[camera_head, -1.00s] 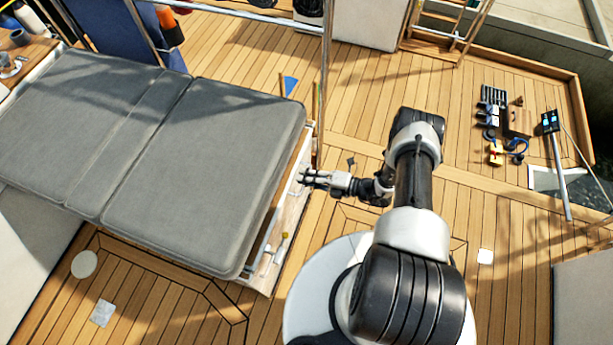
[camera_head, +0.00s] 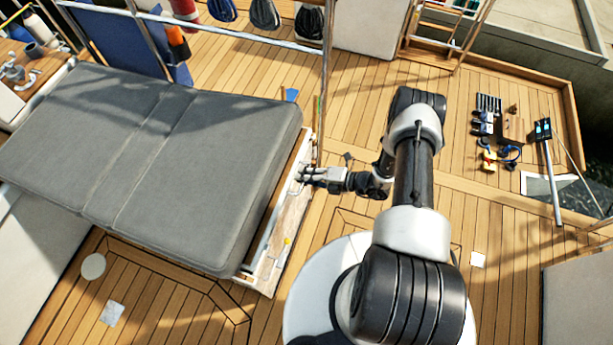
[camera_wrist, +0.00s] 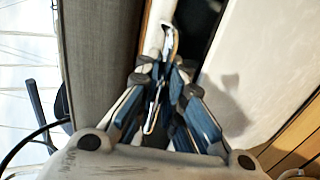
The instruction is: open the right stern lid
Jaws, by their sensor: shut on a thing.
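A long bench with grey cushions (camera_head: 190,170) fills the left of the head view. At its right end is a pale panel (camera_head: 283,240), which also shows in the wrist view (camera_wrist: 265,60), with a dark gap between it and the grey cushion side. I cannot tell for sure which part is the right stern lid. My gripper (camera_head: 303,176) is at the upper part of this bench end. In the wrist view my gripper (camera_wrist: 160,82) is shut on a thin, pale handle-like piece (camera_wrist: 168,40) beside the gap. The fingers hide part of the grip.
A metal rail post (camera_head: 322,100) stands just beyond the gripper. Tools and small items (camera_head: 500,130) lie on the deck at right, near a standing screen (camera_head: 543,131). Open wooden deck (camera_head: 365,80) lies behind the arm.

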